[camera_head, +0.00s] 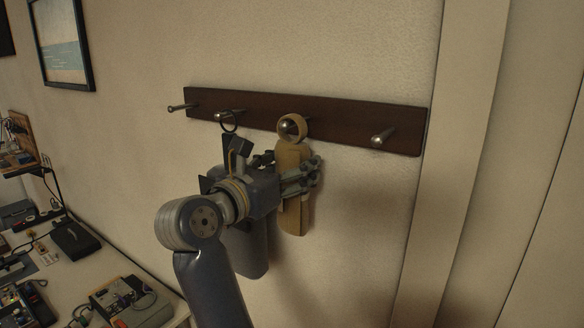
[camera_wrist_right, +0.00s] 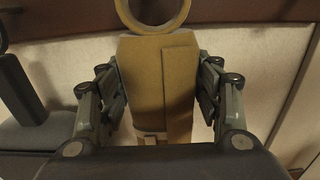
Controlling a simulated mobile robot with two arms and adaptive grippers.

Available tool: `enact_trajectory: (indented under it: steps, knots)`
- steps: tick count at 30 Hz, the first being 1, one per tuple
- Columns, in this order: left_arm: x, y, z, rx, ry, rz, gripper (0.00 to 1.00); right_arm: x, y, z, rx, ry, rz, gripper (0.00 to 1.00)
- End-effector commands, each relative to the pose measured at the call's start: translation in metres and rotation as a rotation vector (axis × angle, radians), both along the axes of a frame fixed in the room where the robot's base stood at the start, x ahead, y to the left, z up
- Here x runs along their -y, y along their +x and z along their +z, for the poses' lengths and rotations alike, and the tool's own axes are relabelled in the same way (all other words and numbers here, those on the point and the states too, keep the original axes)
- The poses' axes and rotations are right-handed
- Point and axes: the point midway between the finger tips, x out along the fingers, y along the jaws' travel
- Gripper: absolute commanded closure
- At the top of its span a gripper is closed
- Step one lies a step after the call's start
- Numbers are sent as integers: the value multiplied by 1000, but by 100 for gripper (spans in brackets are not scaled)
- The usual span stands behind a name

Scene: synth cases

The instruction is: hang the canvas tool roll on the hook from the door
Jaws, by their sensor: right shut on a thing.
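The canvas tool roll (camera_head: 291,208) is tan and upright, with a ring (camera_head: 303,122) at its top. It also shows in the wrist view (camera_wrist_right: 150,80), between the fingers. My right gripper (camera_head: 303,175) is shut on the roll's upper body from both sides. The dark wooden hook rail (camera_head: 345,127) is on the wall behind. A metal peg (camera_head: 288,128) shows inside the ring's outline; I cannot tell whether the ring is around it or only in front. The peg nearest the door (camera_head: 383,137) is bare. My left gripper is not in view.
A dark grey item (camera_head: 249,250) hangs by a black ring from the peg left of the roll, partly behind my arm. The far-left peg (camera_head: 180,107) is bare. A pale frame (camera_head: 450,150) stands right of the rail. A cluttered bench (camera_head: 115,265) is at lower left.

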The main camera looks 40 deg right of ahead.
Motion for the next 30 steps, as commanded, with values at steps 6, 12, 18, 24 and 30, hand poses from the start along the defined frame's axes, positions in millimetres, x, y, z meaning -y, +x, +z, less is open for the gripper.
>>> enact_trajectory:
  steps: [6, 12, 18, 24, 30]
  knots:
    - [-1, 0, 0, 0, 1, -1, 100, 0, 0, 1, 2, -1, 0, 70]
    - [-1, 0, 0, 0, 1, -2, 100, 0, 0, 1, 0, -1, 0, 17]
    - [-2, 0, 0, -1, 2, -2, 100, 0, 0, 0, 0, -1, 0, 17]
    - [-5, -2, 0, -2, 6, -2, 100, 0, 0, 5, 1, 1, 0, 17]
    - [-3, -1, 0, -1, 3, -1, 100, -1, 0, 35, 5, 1, 1, 17]
